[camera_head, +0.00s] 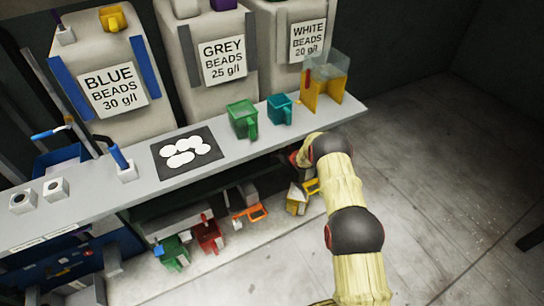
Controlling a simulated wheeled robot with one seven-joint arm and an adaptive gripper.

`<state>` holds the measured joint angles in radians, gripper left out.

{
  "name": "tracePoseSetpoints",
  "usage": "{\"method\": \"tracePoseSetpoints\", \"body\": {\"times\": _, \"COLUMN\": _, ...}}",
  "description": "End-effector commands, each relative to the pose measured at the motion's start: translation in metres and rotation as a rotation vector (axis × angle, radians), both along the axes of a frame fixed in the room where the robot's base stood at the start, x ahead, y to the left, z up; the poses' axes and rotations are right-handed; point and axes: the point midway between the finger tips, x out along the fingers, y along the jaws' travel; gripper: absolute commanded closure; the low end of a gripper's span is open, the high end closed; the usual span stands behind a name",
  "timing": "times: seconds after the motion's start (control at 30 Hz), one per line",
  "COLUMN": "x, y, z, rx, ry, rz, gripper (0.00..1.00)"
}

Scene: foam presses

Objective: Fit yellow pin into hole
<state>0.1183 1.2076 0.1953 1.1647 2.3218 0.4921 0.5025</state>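My arm reaches in from the lower right, and its wrist bends down at the front edge of the grey counter (225,160). My gripper (297,159) is mostly hidden by the wrist, so its fingers and any held item do not show clearly. A yellow piece with a loop-like handle (312,186) is just below it, beside a yellow-and-white block (296,201); whether the gripper touches either is unclear. No piece is plainly recognisable as the yellow pin. Two white blocks with dark round holes, one at the left end (22,202) and one beside it (55,188), stand on the counter.
A green jug (242,118), a teal jug (280,108) and a clear-and-yellow container (324,85) stand on the counter. A blue-handled white block (127,172) is near a dark mat (160,164). Green (172,250) and red (208,235) pieces are below. Floor at right is clear.

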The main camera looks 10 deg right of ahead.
Motion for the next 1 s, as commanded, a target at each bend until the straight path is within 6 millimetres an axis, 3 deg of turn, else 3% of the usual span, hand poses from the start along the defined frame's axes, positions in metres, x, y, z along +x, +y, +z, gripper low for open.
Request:
{"method": "tracePoseSetpoints", "body": {"times": 0.3, "x": 0.03, "y": 0.01, "z": -0.023, "rx": 0.0, "ry": -0.001, "rz": 0.001, "gripper": 0.67}}
{"method": "tracePoseSetpoints", "body": {"times": 0.67, "x": 0.034, "y": 0.012, "z": -0.024, "rx": 0.0, "ry": -0.001, "rz": 0.001, "gripper": 0.67}}
{"method": "tracePoseSetpoints", "body": {"times": 1.0, "x": 0.034, "y": 0.012, "z": -0.025, "rx": -0.001, "ry": 0.0, "rz": 0.001, "gripper": 0.87}}
